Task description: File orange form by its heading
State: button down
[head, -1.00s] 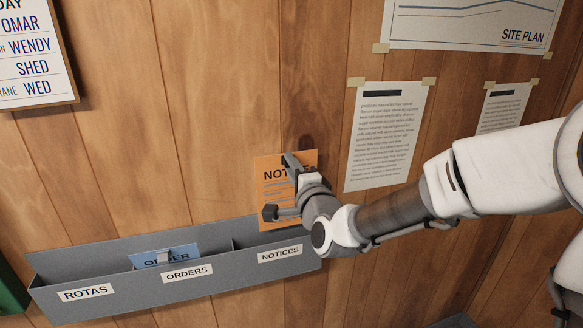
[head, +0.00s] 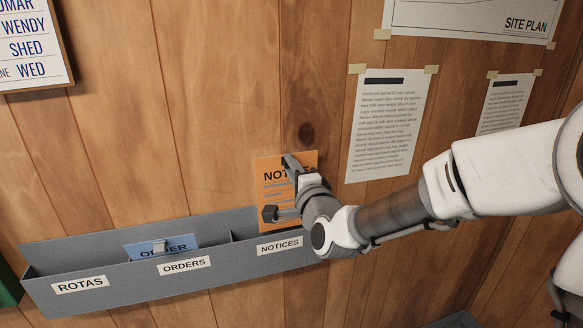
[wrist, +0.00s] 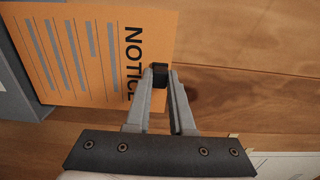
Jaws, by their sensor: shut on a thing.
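The orange form (head: 270,195), headed "NOTICE", hangs upright in front of the wood wall. Its heading also shows in the wrist view (wrist: 70,50). My gripper (wrist: 160,75) is shut on the form's top edge by the heading. The form's lower edge is at the "NOTICES" compartment (head: 279,245), the right one of the grey wall rack (head: 120,292). I cannot tell how far the lower edge sits behind the rack's front. My gripper (head: 290,165) and wrist hide the form's right side in the head view.
The left compartment, "ROTAS" (head: 80,285), looks empty. Taped sheets (head: 388,125) and a site plan (head: 480,18) hang at right. A name board (head: 30,50) hangs at upper left.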

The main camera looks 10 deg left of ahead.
aim_at(287, 194)
jog(key=shift+f, duration=0.1)
jog(key=shift+f+b, duration=1.45)
jog(key=shift+b, duration=0.15)
jog(key=shift+f+b, duration=1.55)
jog(key=shift+f+b, duration=1.55)
jog(key=c, duration=0.7)
grip_release()
